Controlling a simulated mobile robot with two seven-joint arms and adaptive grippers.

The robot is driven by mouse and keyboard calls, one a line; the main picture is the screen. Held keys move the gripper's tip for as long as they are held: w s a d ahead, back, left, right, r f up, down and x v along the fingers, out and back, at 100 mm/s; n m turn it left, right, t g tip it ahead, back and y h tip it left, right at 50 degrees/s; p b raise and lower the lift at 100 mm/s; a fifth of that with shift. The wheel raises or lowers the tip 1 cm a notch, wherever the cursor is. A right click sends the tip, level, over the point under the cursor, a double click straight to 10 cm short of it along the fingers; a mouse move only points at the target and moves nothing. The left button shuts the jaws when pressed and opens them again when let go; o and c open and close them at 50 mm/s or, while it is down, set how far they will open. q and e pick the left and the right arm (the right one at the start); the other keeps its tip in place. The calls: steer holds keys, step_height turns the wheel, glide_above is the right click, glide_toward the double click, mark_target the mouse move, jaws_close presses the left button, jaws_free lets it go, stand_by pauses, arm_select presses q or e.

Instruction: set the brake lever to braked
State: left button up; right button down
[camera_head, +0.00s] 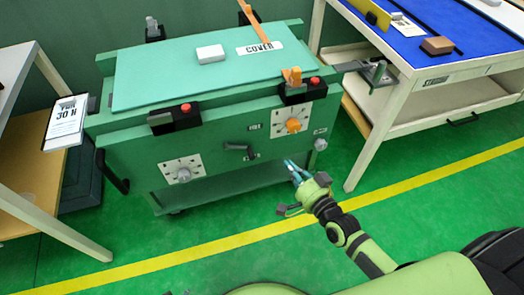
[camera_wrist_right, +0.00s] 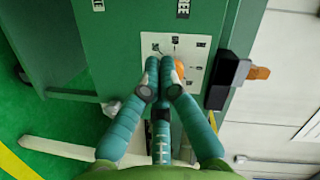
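A dark lever (camera_head: 238,147) sits on the front of the green cart (camera_head: 215,135), between the two dial plates. It lies roughly level, with small labels above and below its right end, too small to read in the head view. A label reading FREE (camera_wrist_right: 183,8) shows at the top edge of the right wrist view, where I cannot make out the lever. My right gripper (camera_head: 294,165) is in front of the cart, below the right dial. In the right wrist view its fingertips (camera_wrist_right: 159,62) are together with nothing visible between them. My left gripper is not in view.
An orange knob (camera_head: 293,125) on a white plate is partly behind the fingers in the wrist view. A black box with an orange toggle (camera_head: 292,76) is above it. Shelving stands left; a blue-topped bench (camera_head: 440,35) stands right. The floor before the cart is clear.

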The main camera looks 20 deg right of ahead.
arm_select(q)
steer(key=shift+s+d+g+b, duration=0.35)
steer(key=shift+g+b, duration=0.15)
steer(key=shift+b, duration=0.6)
arm_select(e)
steer(key=w+a+f, duration=0.3)
steer(key=w+a, duration=0.2)
steer(key=w, duration=0.4)
steer(key=shift+w+a+f, duration=0.2)
steer(key=shift+w+a, duration=0.05)
steer(key=shift+a, duration=0.15)
arm_select(q)
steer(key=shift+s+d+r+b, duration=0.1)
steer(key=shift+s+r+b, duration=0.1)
steer(key=shift+b, duration=0.3)
arm_select(e)
steer(key=shift+f, duration=0.3)
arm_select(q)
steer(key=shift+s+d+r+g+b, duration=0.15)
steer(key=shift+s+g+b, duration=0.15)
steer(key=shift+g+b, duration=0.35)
arm_select(e)
steer(key=shift+a+f+m, duration=0.1)
steer(key=shift+f+m, duration=0.3)
steer(key=shift+m, duration=0.2)
